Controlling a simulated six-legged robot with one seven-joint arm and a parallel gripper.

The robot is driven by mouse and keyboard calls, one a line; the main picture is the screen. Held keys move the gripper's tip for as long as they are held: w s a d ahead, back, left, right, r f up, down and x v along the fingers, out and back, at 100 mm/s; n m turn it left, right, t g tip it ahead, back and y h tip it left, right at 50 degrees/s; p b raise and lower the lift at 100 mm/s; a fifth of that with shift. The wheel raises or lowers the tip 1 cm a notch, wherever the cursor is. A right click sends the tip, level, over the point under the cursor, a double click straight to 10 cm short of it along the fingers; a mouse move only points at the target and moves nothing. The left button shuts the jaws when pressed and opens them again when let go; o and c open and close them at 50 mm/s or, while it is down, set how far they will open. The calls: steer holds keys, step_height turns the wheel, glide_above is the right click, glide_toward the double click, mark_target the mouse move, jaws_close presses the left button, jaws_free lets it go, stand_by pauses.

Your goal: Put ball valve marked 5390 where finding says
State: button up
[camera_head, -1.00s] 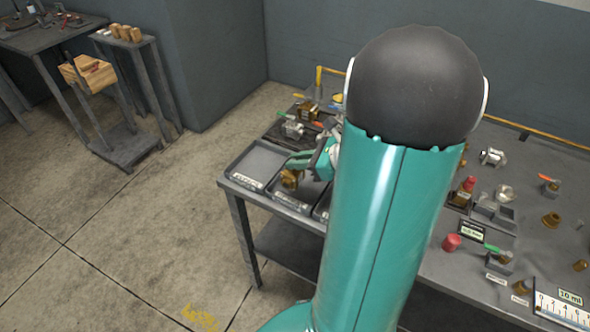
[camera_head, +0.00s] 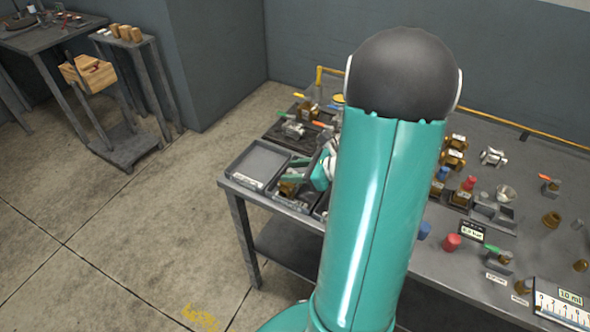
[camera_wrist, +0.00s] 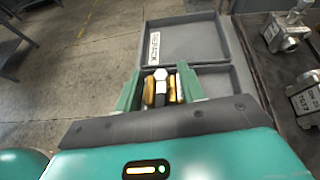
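A brass ball valve (camera_head: 288,188) sits low in the second tray (camera_head: 272,196) from the left on the bench. In the wrist view the valve (camera_wrist: 162,88) shows brass sides and a grey middle. Its mark cannot be read. My gripper (camera_head: 297,169) is over that tray with its green fingers spread apart. In the wrist view the fingers of my gripper (camera_wrist: 160,92) stand on either side of the valve, with small gaps. My arm hides part of the bench and the trays to the right.
An empty grey tray (camera_head: 257,168) with a white label is at the bench's left end. Other valves (camera_head: 293,129) lie behind the trays. Caps, fittings, a small display (camera_head: 471,231) and a ruler (camera_head: 565,312) are on the right. A side table (camera_head: 50,36) stands far left.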

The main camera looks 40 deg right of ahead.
steer(key=shift+r, duration=0.2)
steer(key=v, duration=1.2)
steer(key=a+r+n+g+h, duration=0.3)
steer(key=a+r+n, duration=0.2)
steer(key=a+n, duration=0.9)
steer(key=s+a+r+n+g+h, duration=0.1)
steer(key=a+r+n, duration=0.5)
steer(key=a+n, duration=0.9)
steer(key=shift+s+n+g+h, duration=0.2)
steer(key=shift+n+g+h, duration=0.5)
steer(key=shift+g+h, duration=0.2)
